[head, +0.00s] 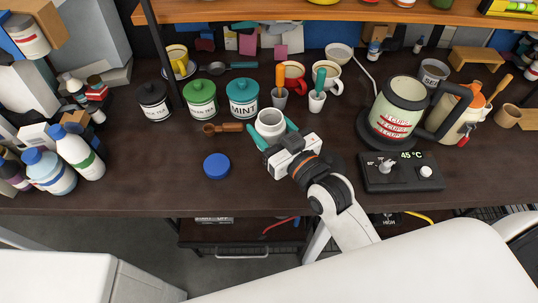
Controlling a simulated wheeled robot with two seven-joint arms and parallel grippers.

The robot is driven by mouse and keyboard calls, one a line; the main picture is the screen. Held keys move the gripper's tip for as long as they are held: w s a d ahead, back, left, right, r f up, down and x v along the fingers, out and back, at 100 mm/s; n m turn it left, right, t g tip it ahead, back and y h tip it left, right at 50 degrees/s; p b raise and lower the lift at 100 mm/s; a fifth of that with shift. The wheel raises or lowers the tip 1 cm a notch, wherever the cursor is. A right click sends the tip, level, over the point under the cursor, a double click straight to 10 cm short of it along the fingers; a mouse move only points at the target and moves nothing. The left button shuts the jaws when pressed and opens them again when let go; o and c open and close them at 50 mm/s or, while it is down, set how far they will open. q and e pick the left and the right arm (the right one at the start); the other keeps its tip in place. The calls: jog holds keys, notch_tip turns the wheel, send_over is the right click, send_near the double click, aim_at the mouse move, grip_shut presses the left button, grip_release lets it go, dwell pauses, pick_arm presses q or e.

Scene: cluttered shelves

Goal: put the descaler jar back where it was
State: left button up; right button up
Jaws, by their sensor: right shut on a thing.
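A small white open-topped jar (270,122) stands upright between the teal fingers of my right gripper (273,133), near the middle of the dark tabletop. The gripper is shut on it from the front right. No label shows on it, so I cannot read whether it is the descaler jar. I cannot tell whether its base touches the table. A round blue lid (217,166) lies flat to the front left of it. My left gripper is not in view.
Black, green and teal lidded canisters (201,100) stand behind left, with a wooden scoop (222,128) nearer. Cups (292,77) stand behind. A large kettle (396,109) and a control box (402,172) are at right. Bottles (77,151) crowd the left.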

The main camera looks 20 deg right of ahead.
notch_tip(320, 180, down, 3)
jog(key=shift+r, duration=0.1)
jog(key=shift+f, duration=2.15)
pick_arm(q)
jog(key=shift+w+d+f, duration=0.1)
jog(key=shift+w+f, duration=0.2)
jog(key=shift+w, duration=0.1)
pick_arm(e)
jog(key=shift+w, duration=0.1)
pick_arm(q)
jog(key=shift+b, duration=0.3)
pick_arm(e)
jog(key=shift+f, duration=0.15)
jog(key=o, duration=1.1)
